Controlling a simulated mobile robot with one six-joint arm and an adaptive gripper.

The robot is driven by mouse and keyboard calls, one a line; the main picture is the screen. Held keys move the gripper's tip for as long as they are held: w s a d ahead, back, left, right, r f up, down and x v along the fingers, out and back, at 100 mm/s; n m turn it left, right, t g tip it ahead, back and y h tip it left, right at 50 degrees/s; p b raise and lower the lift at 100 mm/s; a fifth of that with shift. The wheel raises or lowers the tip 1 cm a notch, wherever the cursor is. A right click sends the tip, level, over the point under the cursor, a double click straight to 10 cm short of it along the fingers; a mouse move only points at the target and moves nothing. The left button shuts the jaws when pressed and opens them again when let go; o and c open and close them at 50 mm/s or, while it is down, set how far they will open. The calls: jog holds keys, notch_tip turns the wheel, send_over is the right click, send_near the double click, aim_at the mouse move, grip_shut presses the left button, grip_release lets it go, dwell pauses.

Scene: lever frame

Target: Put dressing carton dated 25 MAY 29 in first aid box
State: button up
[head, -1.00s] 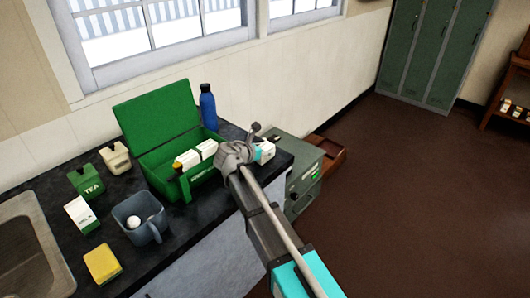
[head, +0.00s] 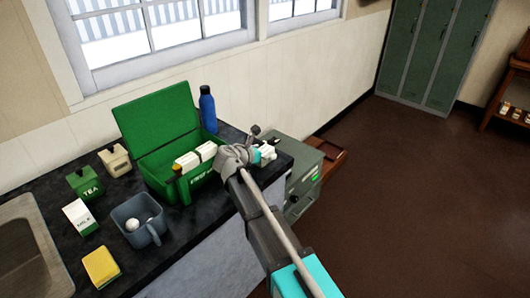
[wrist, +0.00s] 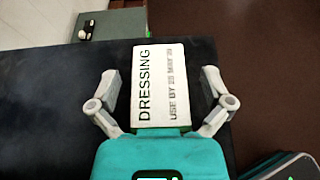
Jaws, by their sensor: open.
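A white dressing carton (wrist: 158,85) lies on the dark counter. In the wrist view it reads DRESSING and USE BY 25 MAY, with the year digits hard to read. My gripper (wrist: 160,92) is open, with one finger on each side of the carton and gaps between. In the head view my gripper (head: 250,152) is low over the counter's right end, and the carton (head: 268,152) is partly hidden by it. The green first aid box (head: 205,180) stands open to the left, lid raised at the back, with white cartons (head: 196,157) inside.
A blue bottle (head: 207,108) stands behind the box. The counter's right edge is close to the carton, with a grey-green cabinet (head: 305,175) beyond.

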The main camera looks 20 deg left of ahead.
jog(key=shift+s, duration=0.1)
jog(key=shift+p+v, duration=1.45)
jog(key=shift+v, duration=2.25)
jog(key=shift+a, duration=0.2)
